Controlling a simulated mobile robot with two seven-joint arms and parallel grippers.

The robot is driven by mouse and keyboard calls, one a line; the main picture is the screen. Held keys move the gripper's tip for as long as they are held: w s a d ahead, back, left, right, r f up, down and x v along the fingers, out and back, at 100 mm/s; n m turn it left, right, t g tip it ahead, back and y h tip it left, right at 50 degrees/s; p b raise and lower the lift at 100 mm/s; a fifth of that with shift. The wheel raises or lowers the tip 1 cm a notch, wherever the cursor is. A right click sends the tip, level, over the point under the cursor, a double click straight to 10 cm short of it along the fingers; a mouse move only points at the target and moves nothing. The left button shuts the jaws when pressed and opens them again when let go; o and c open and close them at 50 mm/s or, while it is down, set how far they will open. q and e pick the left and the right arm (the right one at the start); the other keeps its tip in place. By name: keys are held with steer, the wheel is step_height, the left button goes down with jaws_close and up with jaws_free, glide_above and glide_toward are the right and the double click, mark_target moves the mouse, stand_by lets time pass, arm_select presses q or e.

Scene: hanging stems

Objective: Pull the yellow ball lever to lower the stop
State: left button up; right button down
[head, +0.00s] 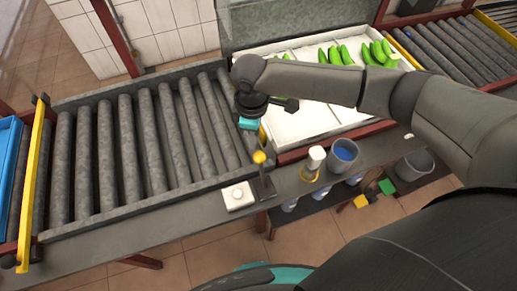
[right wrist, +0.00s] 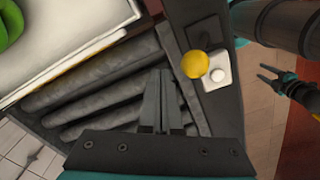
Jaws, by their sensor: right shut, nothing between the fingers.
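The yellow ball lever (head: 259,157) stands upright on the dark ledge beside the roller conveyor. Its ball also shows in the right wrist view (right wrist: 195,64), to the right of my right fingertips and apart from them. My right gripper (head: 250,124) hangs behind the lever in the head view, its fingers largely hidden. In the right wrist view its fingers (right wrist: 161,75) are together and empty above the rollers. A yellow bar (head: 34,180), perhaps the stop, crosses the conveyor's left end, raised. My left gripper (right wrist: 268,76) shows at the right of the wrist view, fingers apart and empty.
A white button box (head: 238,196) sits just left of the lever's base. A white cup (head: 315,158) and a blue-filled cup (head: 343,154) stand to the right. A white tray (head: 300,118) holds green bananas. A blue crate (head: 9,165) lies beyond the yellow bar. The rollers (head: 140,145) are empty.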

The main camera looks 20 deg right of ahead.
steer(key=shift+f, duration=0.15)
step_height(320, 180, down, 3)
steer(key=shift+r, duration=0.15)
stand_by(0.4)
